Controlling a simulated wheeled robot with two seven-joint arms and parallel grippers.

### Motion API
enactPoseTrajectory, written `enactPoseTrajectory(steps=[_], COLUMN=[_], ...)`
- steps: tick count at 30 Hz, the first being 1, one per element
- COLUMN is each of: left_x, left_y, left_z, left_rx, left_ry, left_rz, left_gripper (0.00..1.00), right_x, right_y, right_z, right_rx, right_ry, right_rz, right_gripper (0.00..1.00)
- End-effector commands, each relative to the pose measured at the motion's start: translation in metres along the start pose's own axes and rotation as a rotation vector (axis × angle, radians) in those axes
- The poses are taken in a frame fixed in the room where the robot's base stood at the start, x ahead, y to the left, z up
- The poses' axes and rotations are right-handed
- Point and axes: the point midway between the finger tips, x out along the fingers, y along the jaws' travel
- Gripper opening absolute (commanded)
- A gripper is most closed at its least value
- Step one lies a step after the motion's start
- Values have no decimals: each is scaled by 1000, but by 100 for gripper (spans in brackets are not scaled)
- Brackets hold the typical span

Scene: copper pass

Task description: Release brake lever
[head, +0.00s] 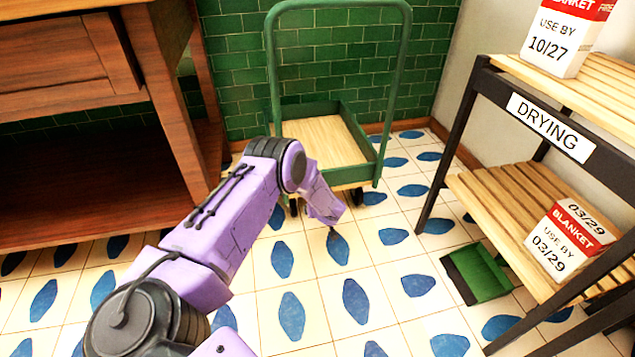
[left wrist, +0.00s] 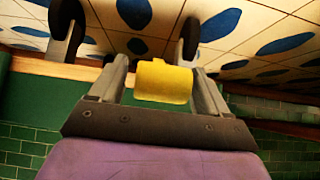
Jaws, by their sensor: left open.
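A green cart (head: 322,138) with a tall hoop handle and a bare wooden deck stands against the tiled wall in the head view. A yellow brake lever (left wrist: 163,82) shows in the left wrist view, near the cart's dark wheels (left wrist: 188,38). My left gripper (left wrist: 158,82) is open, with one finger on each side of the lever. I cannot tell whether either finger touches it. In the head view my left arm reaches down to the cart's near end; its wrist hides the lever and the fingers. My right gripper is not in view.
A wooden cabinet (head: 177,95) stands left of the cart. A drying rack (head: 466,125) with boxes (head: 570,238) stands at the right. A green dustpan-like object (head: 478,272) lies on the floor beside it. The patterned floor in front of the cart is otherwise clear.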

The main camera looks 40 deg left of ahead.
Motion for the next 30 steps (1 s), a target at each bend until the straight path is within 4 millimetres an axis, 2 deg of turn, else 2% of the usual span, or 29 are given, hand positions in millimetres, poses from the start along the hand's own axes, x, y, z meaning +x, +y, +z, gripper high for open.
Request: enactPoseTrajectory(steps=[3,6,12,30], left_x=[-34,-58,-88,-91], left_y=[2,1,1,0], left_z=[-7,-6,-3,-1], left_rx=[2,1,0,-2], left_ry=[-1,-1,1,1], left_rz=[3,2,2,0], left_gripper=[77,77,77,77], right_x=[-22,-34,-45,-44], right_y=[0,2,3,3], right_z=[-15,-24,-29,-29], right_rx=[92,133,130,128], right_ry=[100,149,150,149], right_rz=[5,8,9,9], right_gripper=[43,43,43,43])
